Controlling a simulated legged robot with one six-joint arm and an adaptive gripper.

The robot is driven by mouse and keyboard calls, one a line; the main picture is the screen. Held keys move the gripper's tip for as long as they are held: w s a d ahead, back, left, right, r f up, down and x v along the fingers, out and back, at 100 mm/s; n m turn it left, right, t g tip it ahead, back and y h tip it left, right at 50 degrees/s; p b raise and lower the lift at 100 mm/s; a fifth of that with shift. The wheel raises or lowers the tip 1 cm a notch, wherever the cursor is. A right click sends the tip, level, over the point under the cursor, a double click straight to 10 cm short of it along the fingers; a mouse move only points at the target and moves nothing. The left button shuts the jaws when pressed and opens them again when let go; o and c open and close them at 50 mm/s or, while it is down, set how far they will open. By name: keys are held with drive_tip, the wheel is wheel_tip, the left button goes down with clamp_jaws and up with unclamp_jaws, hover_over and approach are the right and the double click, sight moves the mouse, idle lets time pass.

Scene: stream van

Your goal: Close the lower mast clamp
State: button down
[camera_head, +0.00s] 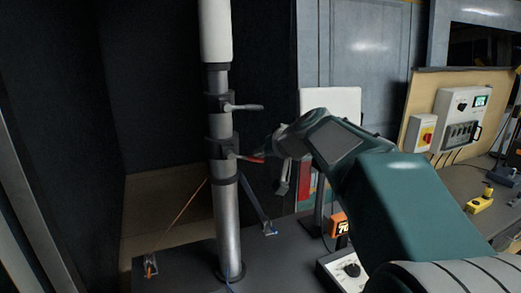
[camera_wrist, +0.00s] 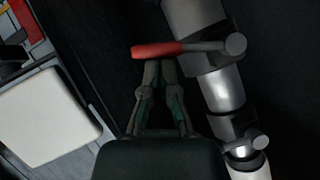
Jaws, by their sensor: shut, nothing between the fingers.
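The mast (camera_head: 226,205) stands upright, a grey metal tube with a white upper section. The lower mast clamp (camera_head: 221,150) is a dark collar around it, with a lever ending in a red grip (camera_head: 252,159) that sticks out to the right. In the wrist view the red grip (camera_wrist: 157,50) lies across the picture just beyond my fingertips. My gripper (camera_wrist: 159,66) is shut and empty, its tips close to the underside of the grip in the picture; I cannot tell whether they touch. In the head view my gripper (camera_head: 270,153) is beside the lever end, partly hidden by my wrist.
An upper clamp (camera_head: 217,103) with a grey lever (camera_head: 245,107) sits just above. An orange strap (camera_head: 184,212) and a dark brace (camera_head: 254,203) run from the mast to the floor. A control box (camera_head: 345,270) and a workbench (camera_head: 465,190) stand at right.

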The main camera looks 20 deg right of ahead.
drive_tip(key=shift+f+m+y, duration=0.8)
drive_tip(key=shift+f+y, duration=0.1)
drive_tip(key=shift+f, duration=0.05)
drive_tip(key=shift+a+f+m+t+y, duration=0.65)
drive_tip(key=shift+a+f+m+y, duration=0.3)
drive_tip(key=shift+f+m+y, duration=0.3)
drive_tip(key=shift+a+f+m+t+y, duration=0.65)
drive_tip(key=shift+a+f+m+y, duration=0.35)
drive_tip(key=shift+m, duration=0.45)
drive_tip(key=shift+f, duration=0.1)
drive_tip(key=shift+d, duration=0.15)
